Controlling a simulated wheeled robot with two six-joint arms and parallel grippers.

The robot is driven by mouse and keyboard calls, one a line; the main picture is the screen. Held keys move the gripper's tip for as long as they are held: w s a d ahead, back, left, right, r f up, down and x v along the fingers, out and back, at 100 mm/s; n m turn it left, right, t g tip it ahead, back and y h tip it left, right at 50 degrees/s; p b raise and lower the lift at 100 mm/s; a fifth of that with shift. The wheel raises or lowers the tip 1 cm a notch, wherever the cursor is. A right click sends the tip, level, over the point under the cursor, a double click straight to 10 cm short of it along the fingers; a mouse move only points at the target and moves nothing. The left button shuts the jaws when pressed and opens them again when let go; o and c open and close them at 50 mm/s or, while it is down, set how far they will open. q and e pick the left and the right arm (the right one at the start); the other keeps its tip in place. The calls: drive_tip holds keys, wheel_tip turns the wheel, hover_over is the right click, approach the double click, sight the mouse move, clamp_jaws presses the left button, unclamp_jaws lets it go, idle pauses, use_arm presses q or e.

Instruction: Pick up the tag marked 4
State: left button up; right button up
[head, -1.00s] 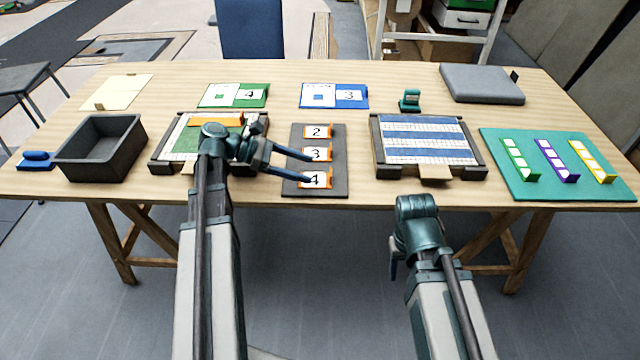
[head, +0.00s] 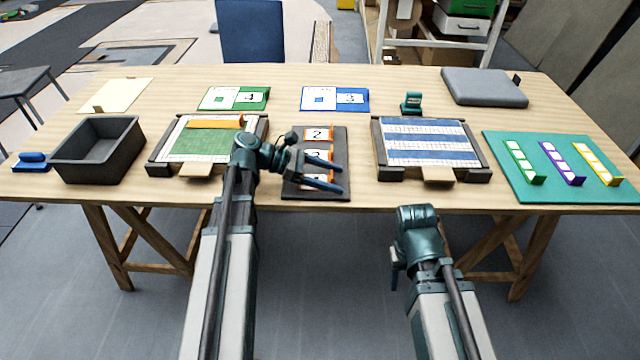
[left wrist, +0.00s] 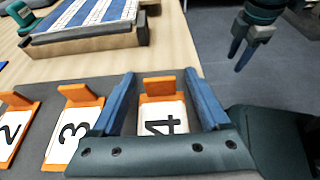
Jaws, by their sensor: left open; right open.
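The tag marked 4 (left wrist: 162,120) is a white card in an orange frame with a raised orange tab. In the left wrist view it lies on the dark tag board (head: 316,193), between the two blue fingers of my open left gripper (left wrist: 160,95). In the head view the gripper (head: 338,177) hides most of this tag. The tag marked 3 (left wrist: 72,132) and the tag marked 2 (left wrist: 12,130) lie beside it on the board. Whether the fingers touch the tag, I cannot tell. My right gripper (head: 394,258) is in front of the table, away from the tags.
A framed panel with a green field and orange bar (head: 200,145) stands left of the board. A blue-striped panel (head: 425,155) stands right. A dark open bin (head: 130,160) is at the far left. A teal mat (head: 490,160) with colored strips is at the right.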

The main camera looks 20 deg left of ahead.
use_arm(q)
clamp_jaws()
idle(0.3)
drive_tip(key=shift+r, duration=0.1)
use_arm(e)
drive_tip(key=shift+r, duration=0.15)
